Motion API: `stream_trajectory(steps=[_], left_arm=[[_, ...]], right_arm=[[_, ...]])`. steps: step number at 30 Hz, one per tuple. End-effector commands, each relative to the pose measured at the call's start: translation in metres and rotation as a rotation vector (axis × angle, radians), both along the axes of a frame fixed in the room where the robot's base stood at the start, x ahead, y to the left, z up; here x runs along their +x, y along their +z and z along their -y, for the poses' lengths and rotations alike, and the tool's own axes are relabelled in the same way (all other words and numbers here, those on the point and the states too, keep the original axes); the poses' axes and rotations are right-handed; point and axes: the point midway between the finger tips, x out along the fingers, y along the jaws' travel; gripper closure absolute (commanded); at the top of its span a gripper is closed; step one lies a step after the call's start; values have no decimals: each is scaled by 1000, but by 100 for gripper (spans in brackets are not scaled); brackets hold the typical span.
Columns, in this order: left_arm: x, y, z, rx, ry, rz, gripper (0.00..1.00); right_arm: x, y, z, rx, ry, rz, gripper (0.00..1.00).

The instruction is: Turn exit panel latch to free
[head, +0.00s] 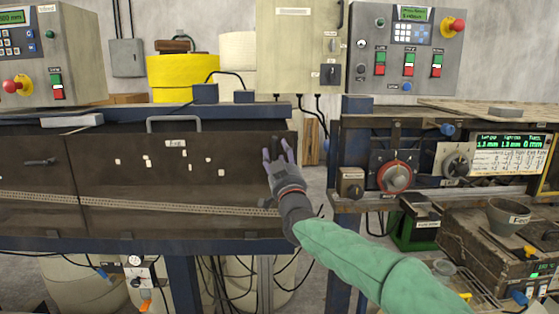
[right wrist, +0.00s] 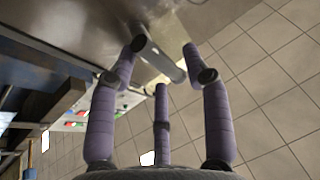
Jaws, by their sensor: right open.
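The exit panel (head: 180,185) is a dark brown panel with a small label and a grey handle bar along its top. My right gripper (head: 276,156), with purple padded fingers, is at the panel's right end. In the right wrist view its fingers (right wrist: 160,75) are spread open around a grey metal latch handle (right wrist: 160,60) that sticks out from the panel face. I cannot tell whether any finger touches it. In the head view the gripper mostly hides the latch. My left gripper is not in view.
A similar dark latch (head: 40,162) sits on the adjoining left panel. A control box with a red knob (head: 397,175) stands right of the gap beside the exit panel. Cables hang below the panel. A green box (head: 415,225) is under my right forearm's side.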

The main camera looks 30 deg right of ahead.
Motion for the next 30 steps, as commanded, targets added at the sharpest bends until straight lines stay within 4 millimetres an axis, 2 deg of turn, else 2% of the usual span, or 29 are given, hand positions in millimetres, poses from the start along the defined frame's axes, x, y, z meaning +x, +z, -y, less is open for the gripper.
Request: stream_trajectory(steps=[8,21,30], left_arm=[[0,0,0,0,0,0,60],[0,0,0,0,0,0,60],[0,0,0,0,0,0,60]], right_arm=[[-22,-9,-8,0,1,0,51],[-84,-37,-32,0,0,0,51],[-103,-46,-39,0,0,-1,51]])
